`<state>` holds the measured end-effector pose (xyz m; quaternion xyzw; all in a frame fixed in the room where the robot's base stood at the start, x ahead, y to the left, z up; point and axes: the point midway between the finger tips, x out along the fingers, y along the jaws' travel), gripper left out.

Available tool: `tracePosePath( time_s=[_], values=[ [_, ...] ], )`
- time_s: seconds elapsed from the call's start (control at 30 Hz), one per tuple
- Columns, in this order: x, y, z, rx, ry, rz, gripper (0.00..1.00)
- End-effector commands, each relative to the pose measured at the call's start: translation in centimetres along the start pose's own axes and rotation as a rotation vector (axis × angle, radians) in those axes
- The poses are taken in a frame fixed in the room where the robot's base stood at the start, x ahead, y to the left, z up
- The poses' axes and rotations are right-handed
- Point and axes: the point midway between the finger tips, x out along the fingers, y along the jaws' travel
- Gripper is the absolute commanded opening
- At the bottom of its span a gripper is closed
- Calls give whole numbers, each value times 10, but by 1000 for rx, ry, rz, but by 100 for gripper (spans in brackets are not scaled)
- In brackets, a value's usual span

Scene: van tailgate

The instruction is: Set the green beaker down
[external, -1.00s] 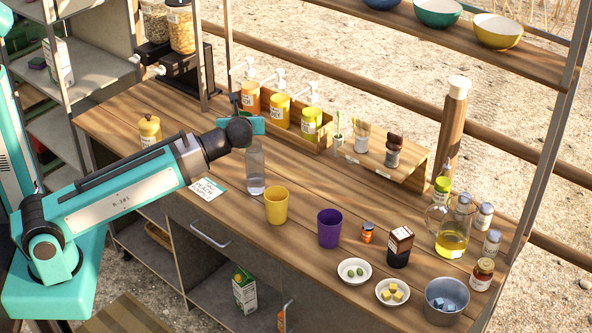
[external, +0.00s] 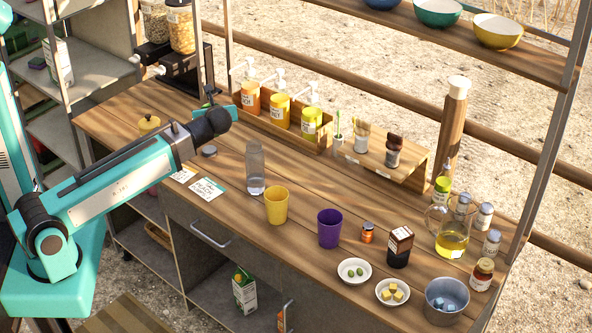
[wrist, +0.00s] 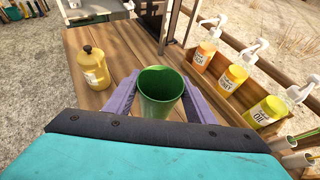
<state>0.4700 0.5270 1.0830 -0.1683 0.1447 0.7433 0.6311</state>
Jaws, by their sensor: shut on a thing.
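The green beaker (wrist: 158,108) stands mouth up between the purple-grey fingers of my gripper (wrist: 161,88) in the wrist view, and it looks empty. The fingers are shut on its sides. In the external view my wrist and the teal gripper body (external: 224,112) hide the beaker, over the back left part of the wooden counter (external: 120,113). I cannot tell whether its base touches the counter.
A mustard-yellow knobbed container (wrist: 93,68) stands left of the beaker. Pump bottles (wrist: 233,77) in a wooden holder are to the right. A clear bottle (external: 255,170), yellow cup (external: 276,206) and purple cup (external: 329,229) stand nearer the front. A card (external: 207,189) lies flat.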

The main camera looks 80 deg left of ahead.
Motion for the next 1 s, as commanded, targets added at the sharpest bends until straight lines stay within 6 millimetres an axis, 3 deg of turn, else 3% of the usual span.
tracePosePath(
  time_s=[0.2,0.43,1.0],
  values=[
    [17,0,-36,4,2,1,28],
    [29,0,-62,2,0,0,28],
    [34,0,-70,0,1,0,28]
  ],
)
